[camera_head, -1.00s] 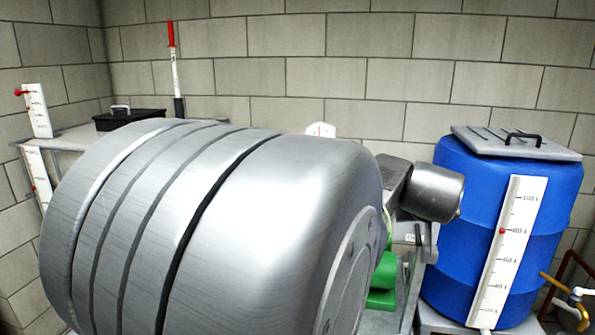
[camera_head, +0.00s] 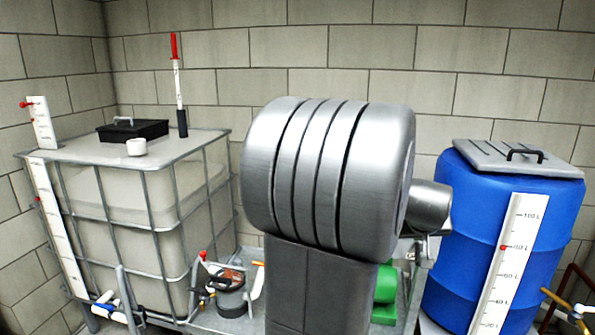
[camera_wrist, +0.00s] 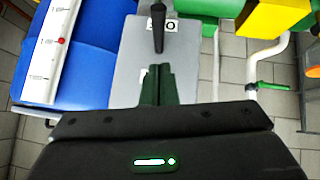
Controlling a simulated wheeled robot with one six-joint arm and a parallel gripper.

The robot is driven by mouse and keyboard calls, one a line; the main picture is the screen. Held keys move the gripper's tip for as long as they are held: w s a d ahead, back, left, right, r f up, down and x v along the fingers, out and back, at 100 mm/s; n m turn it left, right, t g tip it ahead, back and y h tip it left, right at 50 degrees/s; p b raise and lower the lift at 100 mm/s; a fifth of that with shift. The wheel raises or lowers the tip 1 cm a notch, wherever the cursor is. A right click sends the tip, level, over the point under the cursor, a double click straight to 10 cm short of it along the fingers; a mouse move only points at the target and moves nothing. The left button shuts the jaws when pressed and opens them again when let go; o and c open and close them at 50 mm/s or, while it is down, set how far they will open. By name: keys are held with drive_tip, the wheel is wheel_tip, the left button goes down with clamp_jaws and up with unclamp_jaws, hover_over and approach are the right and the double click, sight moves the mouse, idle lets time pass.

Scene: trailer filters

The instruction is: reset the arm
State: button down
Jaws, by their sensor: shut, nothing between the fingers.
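My gripper (camera_wrist: 155,84) shows in the wrist view as two dark green fingers held together, with nothing visible between them. It is over a grey flat surface. A black handle-like bar (camera_wrist: 158,28) stands just beyond the fingertips, close to them in the picture; I cannot tell whether they touch. In the head view my grey arm fills the middle, raised in front of the wall, and it hides my gripper.
A blue barrel (camera_head: 470,220) with a grey lid (camera_head: 515,158) and white scale (camera_head: 508,262) stands right. A caged tank (camera_head: 140,218) stands left, bearing a black box (camera_head: 132,131) and white cup (camera_head: 136,147).

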drive_tip(key=g+p, duration=0.1)
drive_tip(key=p, duration=0.2)
drive_tip(key=w+r+g+p, duration=0.1)
drive_tip(key=p, duration=0.2)
drive_tip(key=shift+w+d+g+y+p, duration=0.1)
drive_tip(key=shift+d+g+y+p, duration=0.1)
drive_tip(key=shift+g+y+p, duration=0.15)
drive_tip(key=shift+f+g+p, duration=0.15)
drive_tip(key=shift+g+p, duration=0.2)
drive_tip(key=shift+p, duration=0.25)
drive_tip(key=shift+f+b, duration=0.3)
drive_tip(key=shift+b, duration=0.65)
